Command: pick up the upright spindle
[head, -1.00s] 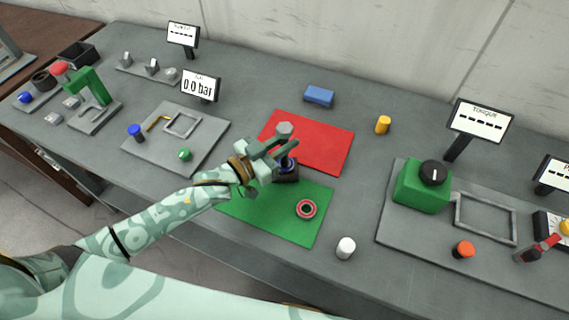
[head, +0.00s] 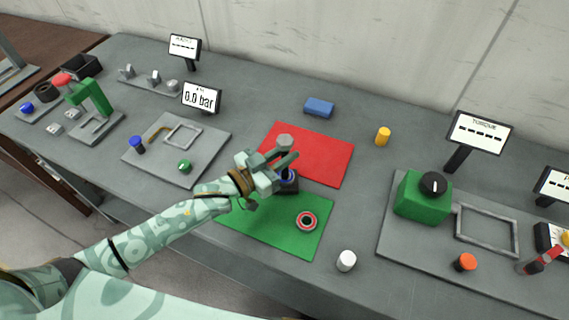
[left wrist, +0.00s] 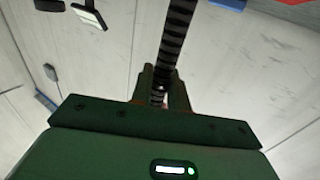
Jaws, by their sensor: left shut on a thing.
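The spindle is a dark threaded rod with a grey head (head: 285,141), standing roughly upright near the edge where the red and green mats meet. My left gripper (head: 284,160) is shut on it below the head. In the left wrist view the ribbed rod (left wrist: 176,38) runs between the fingers (left wrist: 161,88). A dark block with a blue ring (head: 289,185) is just under the gripper. The fingers hide the spindle's lower part, so I cannot tell whether it still sits in the block. My right gripper is not in view.
The red mat (head: 325,155) is behind. A white cylinder (head: 346,261), a yellow cylinder (head: 383,136) and a blue block (head: 319,107) stand nearby. A green box (head: 422,200) with a knob is to the right.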

